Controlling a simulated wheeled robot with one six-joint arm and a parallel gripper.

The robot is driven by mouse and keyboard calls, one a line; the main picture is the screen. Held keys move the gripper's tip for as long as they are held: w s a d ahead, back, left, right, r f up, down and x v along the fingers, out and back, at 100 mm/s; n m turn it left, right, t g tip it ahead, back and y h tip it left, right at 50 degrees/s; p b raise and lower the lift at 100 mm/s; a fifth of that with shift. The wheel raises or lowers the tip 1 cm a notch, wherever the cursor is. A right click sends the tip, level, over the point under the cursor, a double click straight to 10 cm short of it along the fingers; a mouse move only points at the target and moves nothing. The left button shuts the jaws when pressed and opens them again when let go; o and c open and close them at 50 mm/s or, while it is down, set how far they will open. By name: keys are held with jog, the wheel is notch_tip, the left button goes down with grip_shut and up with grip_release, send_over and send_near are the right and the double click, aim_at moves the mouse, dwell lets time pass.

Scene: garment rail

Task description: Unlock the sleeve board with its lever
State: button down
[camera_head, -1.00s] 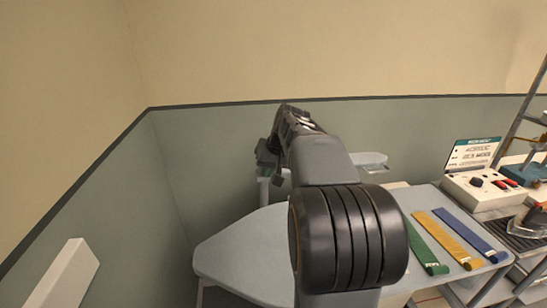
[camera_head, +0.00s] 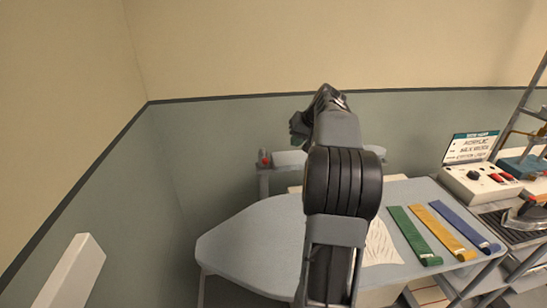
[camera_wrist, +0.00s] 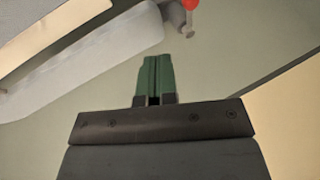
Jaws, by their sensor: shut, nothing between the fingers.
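The sleeve board (camera_head: 291,158) is a pale narrow padded board on a grey stand behind the ironing board. It also shows in the wrist view (camera_wrist: 95,58), slanting across the upper left. A lever with a red tip (camera_head: 265,159) stands at its left end; in the wrist view the red tip (camera_wrist: 191,4) is cut by the top edge, with a grey rounded part below it. My gripper (camera_head: 297,125) is above the sleeve board in the head view. In the wrist view its green fingers (camera_wrist: 153,62) are shut and empty, apart from the board and lever. My arm hides part of the sleeve board.
The ironing board (camera_head: 245,248) spreads out in front. Green (camera_head: 414,236), yellow (camera_head: 445,232) and blue (camera_head: 465,226) strips lie at its right, beside a white sheet (camera_head: 380,247). A control box (camera_head: 480,187) and iron (camera_head: 530,212) stand farther right. A wall closes the back.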

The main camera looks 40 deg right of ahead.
aim_at(264, 156)
jog(key=w+a+f+p, duration=0.2)
jog(key=w+a+f, duration=0.2)
jog(key=w+f, duration=0.2)
jog(key=shift+w+a+f+p, duration=0.15)
jog(key=shift+w+f+p, duration=0.15)
jog(key=shift+f, duration=0.9)
